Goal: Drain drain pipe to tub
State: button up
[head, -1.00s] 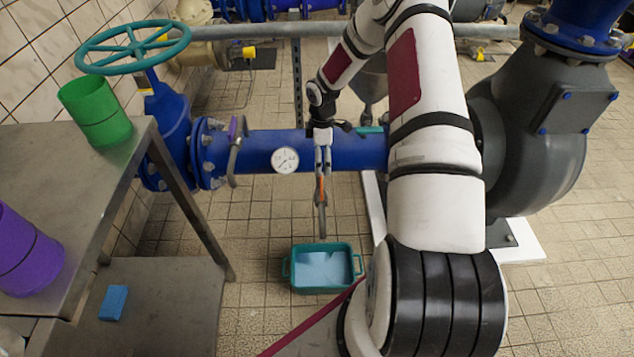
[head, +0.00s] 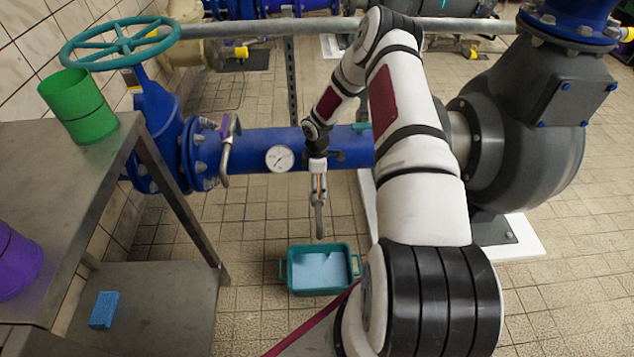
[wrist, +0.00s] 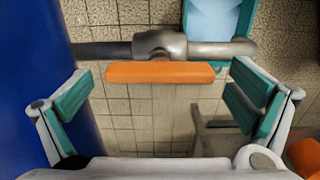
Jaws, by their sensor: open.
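The drain pipe (head: 319,222) is a thin metal pipe hanging in front of the large blue pipe (head: 345,150). In the wrist view the drain pipe (wrist: 220,48) runs across the picture, with an orange handle (wrist: 160,72) lying along it. The teal tub (head: 321,290) stands on the floor below the drain pipe; its pale blue inside shows in the head view, and part of it (wrist: 240,66) shows in the wrist view. My gripper (wrist: 162,95) is open, its teal-padded fingers apart on either side of the handle's ends. In the head view my gripper (head: 318,172) is just above the drain pipe.
A steel table (head: 60,160) at left holds a green container (head: 78,106) and a purple container (head: 15,262). A blue block (head: 104,309) lies on its lower shelf. A teal handwheel (head: 122,42) and a pressure gauge (head: 280,158) are nearby. A grey pump (head: 525,140) stands right.

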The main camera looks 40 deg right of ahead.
jog(key=c, duration=1.1)
jog(key=shift+m, duration=0.3)
jog(key=m+b, duration=0.1)
jog(key=m, duration=0.2)
jog(key=shift+m, duration=0.3)
jog(key=m+b, duration=0.1)
jog(key=m, duration=0.3)
jog(key=shift+m, duration=0.3)
jog(key=m+b, duration=0.1)
jog(key=m, duration=0.3)
jog(key=shift+m, duration=0.3)
jog(key=shift+m+b, duration=0.45)
jog(key=shift+m, duration=1.85)
jog(key=shift+o, duration=0.2)
